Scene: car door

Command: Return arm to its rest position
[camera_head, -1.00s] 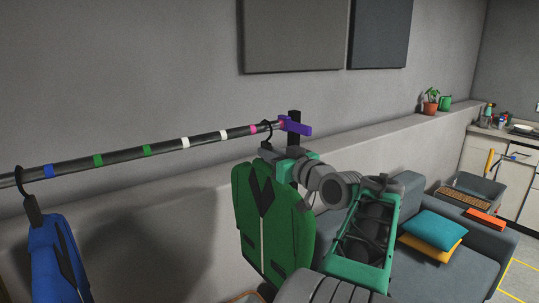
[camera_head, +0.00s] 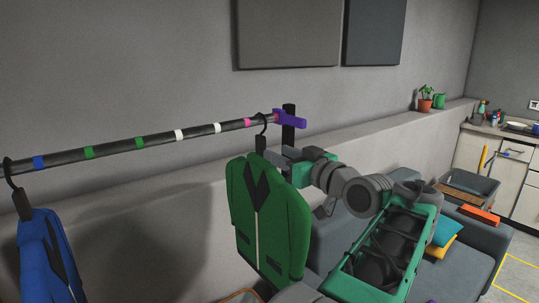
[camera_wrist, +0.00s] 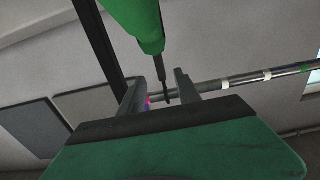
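My gripper (camera_head: 276,157) is at the right of the green jacket (camera_head: 268,222), beside the neck of its dark hanger (camera_head: 261,143). The jacket hangs upright from the rail (camera_head: 130,145) by the hanger hook, near the purple end piece (camera_head: 290,120). In the wrist view my gripper (camera_wrist: 157,88) has its two fingers apart. The thin hanger hook (camera_wrist: 161,72) appears in the gap beyond them, and the green jacket (camera_wrist: 135,18) shows at the top. My arm reaches in from the lower right, bent at the elbow.
A blue jacket (camera_head: 45,250) hangs at the rail's left end. A grey sofa (camera_head: 460,265) with teal and yellow cushions stands at the right, behind my arm. A ledge (camera_head: 370,130) with a potted plant (camera_head: 425,100) runs along the wall.

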